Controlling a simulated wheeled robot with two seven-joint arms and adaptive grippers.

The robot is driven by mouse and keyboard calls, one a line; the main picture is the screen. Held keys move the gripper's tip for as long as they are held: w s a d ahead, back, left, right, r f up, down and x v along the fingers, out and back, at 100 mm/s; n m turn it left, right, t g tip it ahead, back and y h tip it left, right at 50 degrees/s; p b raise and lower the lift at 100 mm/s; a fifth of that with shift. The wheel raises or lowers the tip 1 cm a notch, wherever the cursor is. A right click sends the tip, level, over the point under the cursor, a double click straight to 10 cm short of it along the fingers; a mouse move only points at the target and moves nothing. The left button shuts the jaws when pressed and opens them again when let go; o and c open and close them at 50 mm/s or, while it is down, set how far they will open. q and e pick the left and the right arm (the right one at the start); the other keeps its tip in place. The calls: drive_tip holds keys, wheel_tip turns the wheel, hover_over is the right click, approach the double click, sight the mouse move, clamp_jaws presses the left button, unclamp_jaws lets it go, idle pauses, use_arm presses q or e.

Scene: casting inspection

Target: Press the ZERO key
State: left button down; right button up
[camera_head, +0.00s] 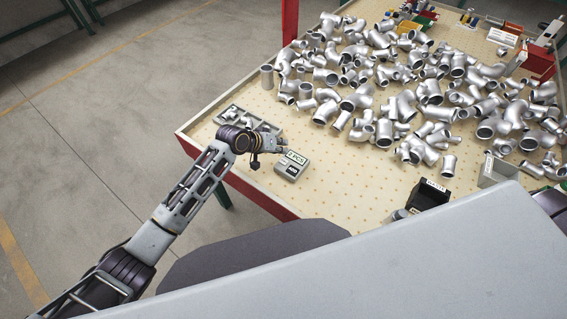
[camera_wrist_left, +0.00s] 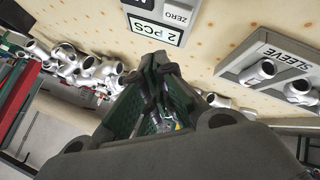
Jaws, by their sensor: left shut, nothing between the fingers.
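A small grey counting scale (camera_head: 291,166) stands on the perforated table near its left front edge. Its display reads "2 PCS" in the left wrist view (camera_wrist_left: 155,29). The ZERO key (camera_wrist_left: 177,15) is a pale labelled rectangle beside the display. My left gripper (camera_head: 283,145) is at the scale's far edge in the head view, its fingers shut and empty. In the left wrist view the closed fingertips (camera_wrist_left: 157,68) point toward the display side of the scale, apart from the key in the picture. The exact height gap cannot be told. My right gripper is not in view.
A grey tray labelled SLEEVE (camera_wrist_left: 247,57) with a few fittings lies beside the scale, partly behind my left wrist in the head view. Many silver pipe fittings (camera_head: 400,100) cover the table's middle and far side. A black box (camera_head: 428,194) stands at the front right.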

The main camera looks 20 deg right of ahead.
sight(282, 159)
use_arm(q)
drive_tip(key=shift+f+b, duration=0.4)
drive_tip(key=shift+f, duration=0.25)
drive_tip(key=shift+f+b, duration=0.45)
drive_tip(key=shift+f, duration=0.65)
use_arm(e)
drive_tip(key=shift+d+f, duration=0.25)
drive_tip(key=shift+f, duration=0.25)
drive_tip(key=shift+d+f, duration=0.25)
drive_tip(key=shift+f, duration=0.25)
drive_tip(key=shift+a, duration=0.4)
use_arm(q)
drive_tip(key=shift+f, duration=0.25)
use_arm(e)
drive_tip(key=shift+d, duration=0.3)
use_arm(q)
drive_tip(key=shift+f, duration=0.15)
drive_tip(key=shift+f, duration=0.15)
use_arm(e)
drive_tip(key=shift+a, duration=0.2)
